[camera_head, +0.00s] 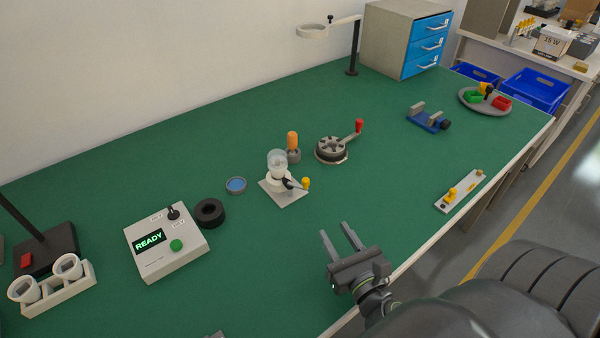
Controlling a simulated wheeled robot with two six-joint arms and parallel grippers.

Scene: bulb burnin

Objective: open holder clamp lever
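The bulb holder (284,194) stands near the middle of the green bench, on a pale square base. A clear glass bulb (277,160) sits upright in it. Its dark clamp lever with a yellow knob (306,184) sticks out to the right; whether the clamp is open is too small to tell. My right gripper (334,229) is open and empty, in front of the holder and slightly right, apart from the lever, fingers pointing toward the back. A small grey piece (213,334) at the bottom edge may be my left gripper; the rest is out of frame.
An orange-handled tool (293,146) stands close behind the holder. A round black fixture (331,149) with a red-knobbed crank is behind right. A control box (166,243) reading READY, a black ring (210,212) and a blue disc (236,185) are left.

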